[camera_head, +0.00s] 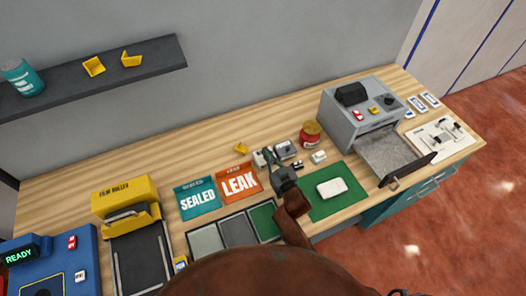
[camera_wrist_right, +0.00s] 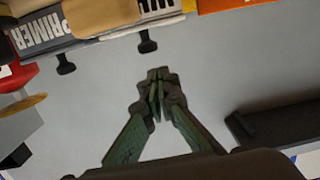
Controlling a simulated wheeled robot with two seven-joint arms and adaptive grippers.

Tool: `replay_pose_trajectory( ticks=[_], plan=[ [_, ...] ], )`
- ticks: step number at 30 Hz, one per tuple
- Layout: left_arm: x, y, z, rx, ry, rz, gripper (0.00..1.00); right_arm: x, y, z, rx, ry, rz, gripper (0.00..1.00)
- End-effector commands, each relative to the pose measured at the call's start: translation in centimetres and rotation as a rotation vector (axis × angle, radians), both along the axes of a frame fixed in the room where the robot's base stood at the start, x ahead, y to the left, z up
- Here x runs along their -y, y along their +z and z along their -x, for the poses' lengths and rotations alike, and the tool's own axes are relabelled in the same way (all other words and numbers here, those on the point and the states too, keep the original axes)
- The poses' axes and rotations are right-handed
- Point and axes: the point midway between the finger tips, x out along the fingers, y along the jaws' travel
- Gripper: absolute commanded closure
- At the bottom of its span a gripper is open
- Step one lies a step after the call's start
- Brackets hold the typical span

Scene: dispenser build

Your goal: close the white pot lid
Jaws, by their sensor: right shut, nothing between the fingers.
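My right gripper (camera_head: 268,156) is above the middle of the workbench, left of the green mat (camera_head: 350,207). In the right wrist view its fingertips (camera_wrist_right: 158,76) meet with nothing between them. A white rounded block (camera_head: 331,188) lies on the mat, to the right of the gripper and apart from it. A small white item (camera_head: 319,157) lies behind the mat. Small grey and white items (camera_head: 284,149) lie near the fingertips. They are too small to tell which is the white pot or how its lid sits. My left gripper is not in view.
A red jar (camera_head: 310,136) stands behind the small items. A grey machine (camera_head: 345,118) with an open drawer (camera_head: 398,152) is at the right. LEAK (camera_head: 238,183) and SEALED (camera_head: 197,199) pouches lie left of my gripper. A yellow film roller (camera_head: 125,195) stands further left.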

Motion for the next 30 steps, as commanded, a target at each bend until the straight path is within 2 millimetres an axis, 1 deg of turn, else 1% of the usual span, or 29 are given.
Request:
replay_pose_trajectory(
  ticks=[3, 13, 20, 26, 28, 30],
  plan=[
    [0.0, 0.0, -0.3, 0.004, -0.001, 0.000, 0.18, 0.5, -0.4, 0.4, -0.001, -0.006, 0.000, 1.00],
    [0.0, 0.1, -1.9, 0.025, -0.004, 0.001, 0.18, 1.0, -1.0, 0.8, -0.002, -0.010, 0.000, 1.00],
    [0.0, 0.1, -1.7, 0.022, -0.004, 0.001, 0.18, 1.0, -1.0, 0.8, -0.002, -0.010, 0.000, 1.00],
    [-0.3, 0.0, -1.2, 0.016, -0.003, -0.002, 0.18, 0.9, -1.0, 0.8, -0.002, -0.010, 0.000, 1.00],
    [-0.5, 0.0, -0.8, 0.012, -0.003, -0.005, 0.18, 0.9, -0.8, 0.8, -0.001, -0.009, -0.001, 1.00],
    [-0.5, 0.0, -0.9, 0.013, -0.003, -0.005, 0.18, 0.9, -0.3, 0.7, 0.001, -0.009, -0.001, 1.00]
  ],
)
